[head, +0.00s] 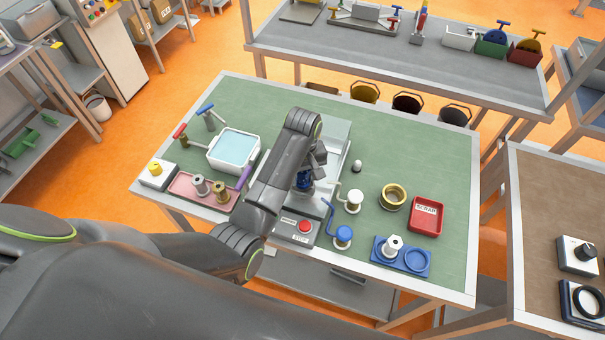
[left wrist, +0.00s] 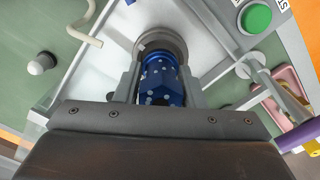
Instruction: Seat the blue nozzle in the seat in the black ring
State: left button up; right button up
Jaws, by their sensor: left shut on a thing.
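My left gripper (head: 306,186) is over the grey machine in the middle of the green table, and its arm hides part of that machine. In the left wrist view the gripper (left wrist: 161,88) is shut on the blue nozzle (left wrist: 160,85), with one finger on each side. The nozzle has pale spots and also shows in the head view (head: 303,179). A dark grey ring (left wrist: 150,38) on the machine's pale plate lies just beyond the nozzle's far end. The nozzle covers part of this ring, and I cannot tell whether it touches or enters it. My right gripper is not in view.
A base with a red button (head: 305,226) stands at the machine's front. A pink tray (head: 183,188) with spools and a white tub (head: 233,151) are left. White (head: 353,201) and blue (head: 343,236) spools, a brass ring (head: 392,197), a red scrap tray (head: 426,216) and a blue holder (head: 384,256) are right.

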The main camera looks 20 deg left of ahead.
pick_arm(q)
jog(key=shift+f, duration=0.65)
